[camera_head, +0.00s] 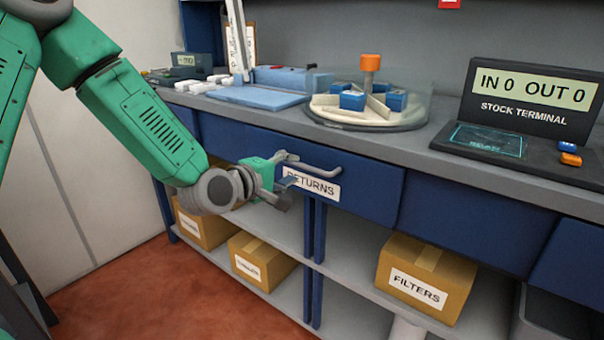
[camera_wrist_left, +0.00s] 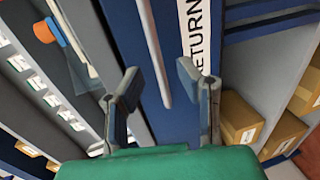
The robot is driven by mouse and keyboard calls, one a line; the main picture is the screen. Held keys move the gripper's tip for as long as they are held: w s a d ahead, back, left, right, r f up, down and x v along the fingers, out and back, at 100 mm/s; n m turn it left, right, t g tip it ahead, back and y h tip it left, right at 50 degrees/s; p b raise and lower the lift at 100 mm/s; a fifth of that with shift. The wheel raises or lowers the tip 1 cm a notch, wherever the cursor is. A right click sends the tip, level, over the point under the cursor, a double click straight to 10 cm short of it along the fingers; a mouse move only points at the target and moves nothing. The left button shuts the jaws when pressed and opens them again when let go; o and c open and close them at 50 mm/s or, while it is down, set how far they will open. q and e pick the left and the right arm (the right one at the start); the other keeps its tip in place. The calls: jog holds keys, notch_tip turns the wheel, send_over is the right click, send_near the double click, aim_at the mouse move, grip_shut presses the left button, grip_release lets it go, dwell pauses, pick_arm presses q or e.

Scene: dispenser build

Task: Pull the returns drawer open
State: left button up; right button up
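The returns drawer (camera_head: 368,188) is a dark blue front under the grey counter, with a white RETURNS label (camera_head: 322,189). It looks shut, about level with the fronts beside it. My left gripper (camera_head: 288,171) is at the handle's left end and hides part of the label. In the left wrist view, the handle (camera_wrist_left: 154,52) lies in line with the gap between the two spread fingers of the left gripper (camera_wrist_left: 158,76). I see no grip on it; contact is unclear. My right gripper is not in view.
The counter holds a glass-walled turntable (camera_head: 375,120) with blue blocks, a blue tray (camera_head: 258,96) and a stock terminal (camera_head: 525,115). Cardboard boxes, one marked FILTERS (camera_head: 430,265), sit on the shelf below. The red floor (camera_head: 180,290) in front is clear.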

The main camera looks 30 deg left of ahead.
aim_at(302, 166)
pick_arm(q)
jog(key=shift+b+x, duration=0.5)
jog(key=shift+x, duration=1.8)
jog(key=shift+d, duration=0.1)
grip_shut()
